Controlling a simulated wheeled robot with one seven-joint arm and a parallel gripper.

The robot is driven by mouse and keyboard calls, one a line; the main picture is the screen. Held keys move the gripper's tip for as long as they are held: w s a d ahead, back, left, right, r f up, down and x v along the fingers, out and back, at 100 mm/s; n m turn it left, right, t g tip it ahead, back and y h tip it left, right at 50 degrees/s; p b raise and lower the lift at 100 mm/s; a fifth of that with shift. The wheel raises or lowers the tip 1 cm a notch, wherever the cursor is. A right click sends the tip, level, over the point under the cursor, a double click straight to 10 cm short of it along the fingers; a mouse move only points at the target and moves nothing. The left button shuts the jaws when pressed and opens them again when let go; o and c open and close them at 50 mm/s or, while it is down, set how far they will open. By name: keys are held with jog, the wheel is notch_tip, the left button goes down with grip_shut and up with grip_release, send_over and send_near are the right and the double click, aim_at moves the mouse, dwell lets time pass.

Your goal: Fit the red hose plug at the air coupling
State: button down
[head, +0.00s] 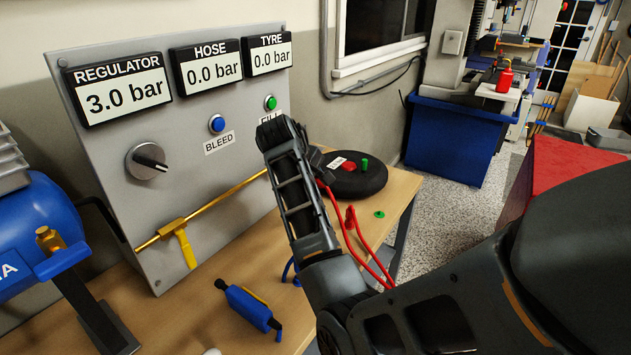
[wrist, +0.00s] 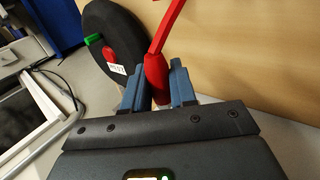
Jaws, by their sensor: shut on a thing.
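My gripper (wrist: 156,82) is shut on the red hose plug (wrist: 156,66) in the wrist view. The plug's red hose (wrist: 166,28) runs up from between the blue-grey fingers. In the head view my arm hides the fingers and the plug; the red hose (head: 357,232) hangs to the right of my arm. A brass pipe (head: 215,204) with a yellow lever (head: 185,248) runs along the grey panel. Its right end comes close behind my arm. I cannot tell which fitting is the air coupling.
A black wheel (head: 352,182) with red and green pieces lies on the wooden bench (head: 404,186). A blue tool (head: 248,305) lies at the bench's front. A blue tank (head: 40,235) stands at left. The panel (head: 110,160) has gauges reading 3.0, 0.0 and 0.0 bar.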

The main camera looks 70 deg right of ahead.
jog(key=shift+r+p, duration=0.2)
jog(key=shift+p, duration=0.35)
jog(key=shift+w+d+f+p, duration=0.1)
jog(key=shift+w+d+p, duration=0.2)
jog(key=shift+w, duration=0.95)
jog(key=shift+w+d+f+p, duration=0.15)
jog(key=shift+w+d, duration=0.1)
jog(key=shift+w, duration=0.95)
jog(key=shift+r+p, duration=0.15)
jog(key=shift+p, duration=1.35)
jog(key=shift+w+d+b, duration=0.15)
jog(key=shift+w+b, duration=0.1)
jog(key=shift+w, duration=0.35)
jog(key=shift+w+d+b, duration=0.15)
jog(key=shift+w+b, duration=0.05)
jog(key=shift+w, duration=0.35)
jog(key=c, duration=0.8)
grip_release()
